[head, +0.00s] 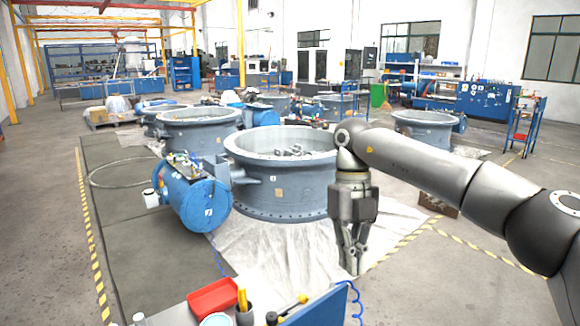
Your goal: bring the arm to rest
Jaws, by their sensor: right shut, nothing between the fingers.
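My right gripper (352,262) hangs from my right arm, which comes in from the right. It points down and is shut, with nothing between its fingers. In the picture it is in front of the right side of a large grey butterfly valve (268,192), above the white sheet on the floor. I cannot tell the gap between them. The valve carries a blue cylindrical actuator (196,203) on its left. My left gripper is not in view.
A workbench edge at the bottom holds a red tray (214,298), a dark cup (244,314) with a yellow handle, and a hammer-like tool (288,309). A blue coiled hose (355,298) is close below the gripper. More valves (424,128) stand behind.

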